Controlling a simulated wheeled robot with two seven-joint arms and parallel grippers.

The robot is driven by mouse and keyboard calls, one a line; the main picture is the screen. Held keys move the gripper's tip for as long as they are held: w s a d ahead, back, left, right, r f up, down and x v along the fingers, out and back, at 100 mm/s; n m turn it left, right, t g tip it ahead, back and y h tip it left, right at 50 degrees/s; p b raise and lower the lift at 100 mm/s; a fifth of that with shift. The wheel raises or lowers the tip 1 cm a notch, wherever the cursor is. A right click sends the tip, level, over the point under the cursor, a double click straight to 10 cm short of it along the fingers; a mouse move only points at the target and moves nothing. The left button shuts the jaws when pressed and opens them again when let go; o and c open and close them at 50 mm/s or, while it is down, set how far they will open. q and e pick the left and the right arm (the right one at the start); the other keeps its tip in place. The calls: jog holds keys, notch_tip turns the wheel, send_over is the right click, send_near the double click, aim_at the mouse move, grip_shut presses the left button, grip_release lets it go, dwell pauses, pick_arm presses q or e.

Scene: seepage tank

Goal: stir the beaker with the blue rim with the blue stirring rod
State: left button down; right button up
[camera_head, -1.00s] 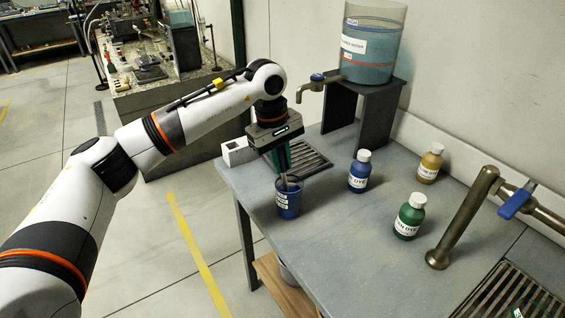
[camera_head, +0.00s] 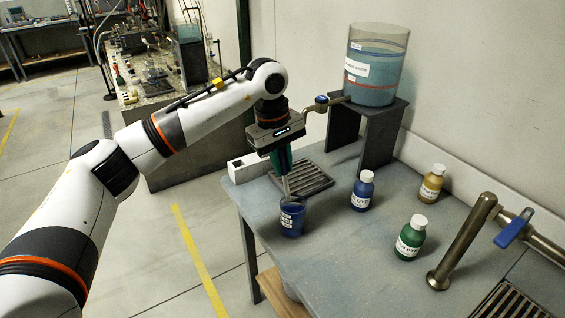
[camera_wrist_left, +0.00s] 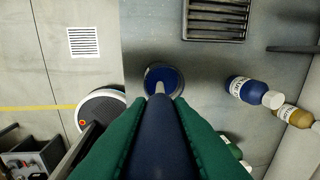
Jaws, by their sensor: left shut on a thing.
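The beaker with the blue rim (camera_head: 292,221) stands upright near the table's left edge. In the left wrist view I look down into its blue inside (camera_wrist_left: 172,76). My left gripper (camera_head: 283,165), with green fingers, is above it, shut on the blue stirring rod. The rod's thick blue handle (camera_wrist_left: 158,140) lies between the fingers in the left wrist view. Its thin grey shaft (camera_head: 287,187) points down to the beaker's mouth. I cannot tell how far the tip is inside. My right gripper is not in view.
Blue (camera_head: 363,191), green (camera_head: 410,238) and yellow (camera_head: 432,183) dye bottles stand to the right. Behind the beaker are a drain grate (camera_head: 312,177) and a tank (camera_head: 376,68) on a dark stand (camera_head: 380,128). A metal tap (camera_head: 462,240) rises at the right.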

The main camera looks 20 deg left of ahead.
pick_arm(q)
jog(key=shift+r+p, duration=1.6)
jog(key=shift+r, duration=0.95)
